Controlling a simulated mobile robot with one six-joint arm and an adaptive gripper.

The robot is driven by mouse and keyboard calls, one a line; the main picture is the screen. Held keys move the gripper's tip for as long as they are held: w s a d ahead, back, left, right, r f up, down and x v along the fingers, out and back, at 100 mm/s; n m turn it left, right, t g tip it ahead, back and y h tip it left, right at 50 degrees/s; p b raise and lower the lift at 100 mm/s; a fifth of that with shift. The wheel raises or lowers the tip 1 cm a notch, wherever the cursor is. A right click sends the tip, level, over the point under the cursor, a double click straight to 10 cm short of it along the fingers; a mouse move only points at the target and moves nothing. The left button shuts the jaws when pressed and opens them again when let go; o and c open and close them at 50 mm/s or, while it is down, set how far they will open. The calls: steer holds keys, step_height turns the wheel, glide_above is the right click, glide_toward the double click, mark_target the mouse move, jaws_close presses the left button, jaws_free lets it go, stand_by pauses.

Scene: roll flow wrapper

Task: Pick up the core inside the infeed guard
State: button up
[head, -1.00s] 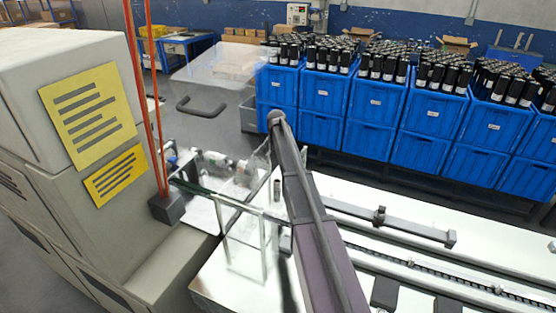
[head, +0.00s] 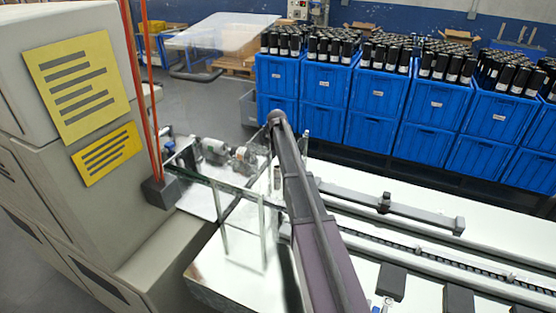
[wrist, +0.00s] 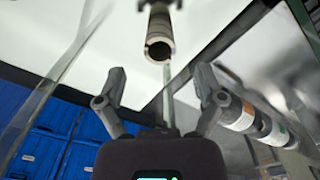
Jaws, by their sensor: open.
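The core (wrist: 159,45) is a pale hollow tube with a dark open end, at the top middle of the wrist view. My gripper (wrist: 161,78) is open and empty. Its fingers stand left and right, with the core's near end beyond and between them, not touching. In the head view a small grey cylinder (head: 277,177), probably the core, shows beside my arm. Clear panels of the infeed guard (head: 240,222) stand to its left, and a clear pane (wrist: 62,65) crosses the left of the wrist view. In the head view my gripper cannot be made out.
A beige machine (head: 75,170) stands left. Rails (head: 390,208) run across the white table to the right. Blue crates (head: 375,100) of black-capped bottles line the back.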

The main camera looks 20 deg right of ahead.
mark_target(277, 166)
steer(key=shift+f+b, duration=1.7)
steer(key=shift+f, duration=0.3)
steer(key=c, duration=1.2)
